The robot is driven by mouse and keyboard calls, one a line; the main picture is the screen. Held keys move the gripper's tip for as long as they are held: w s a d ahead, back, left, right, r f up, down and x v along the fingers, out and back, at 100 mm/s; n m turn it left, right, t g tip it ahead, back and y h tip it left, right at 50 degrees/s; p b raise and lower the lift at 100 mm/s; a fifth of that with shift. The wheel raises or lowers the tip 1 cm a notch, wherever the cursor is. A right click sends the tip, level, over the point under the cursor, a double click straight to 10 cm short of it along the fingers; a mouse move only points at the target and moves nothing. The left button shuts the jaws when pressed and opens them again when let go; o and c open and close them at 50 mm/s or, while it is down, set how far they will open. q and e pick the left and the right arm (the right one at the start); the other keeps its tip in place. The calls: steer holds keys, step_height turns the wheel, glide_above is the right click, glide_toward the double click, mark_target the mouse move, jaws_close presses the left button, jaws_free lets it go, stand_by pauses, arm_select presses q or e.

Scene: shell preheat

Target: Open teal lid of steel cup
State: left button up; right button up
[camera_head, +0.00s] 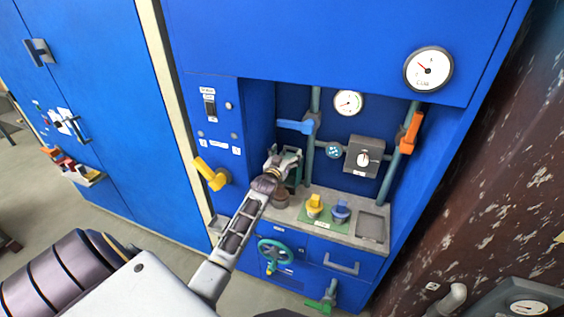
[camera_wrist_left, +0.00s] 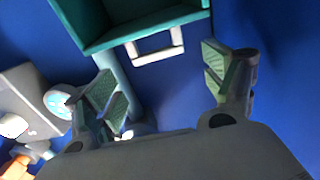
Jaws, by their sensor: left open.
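My left gripper (camera_head: 284,160) is open above the left part of the grey ledge, with blue wall visible between its fingers. In the left wrist view the two padded fingers (camera_wrist_left: 165,88) stand wide apart and empty. A teal box-shaped part (camera_wrist_left: 132,22), apparently the lid, shows at the top of that view, with a pale squared handle (camera_wrist_left: 157,46) at its edge. The handle lies beyond the fingers, apart from them. In the head view the gripper mostly covers this spot, and I cannot make out the steel cup. My right gripper is not in view.
The grey ledge (camera_head: 325,236) carries a yellow knob (camera_head: 314,206) and a blue knob (camera_head: 341,211) on a green plate. Pipes with a blue lever (camera_head: 294,126) and an orange lever (camera_head: 411,133) stand behind. A teal handwheel (camera_head: 275,252) is below.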

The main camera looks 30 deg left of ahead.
arm_select(q)
steer(key=v, duration=1.2)
stand_by(0.6)
steer(key=shift+f, duration=0.1)
stand_by(0.4)
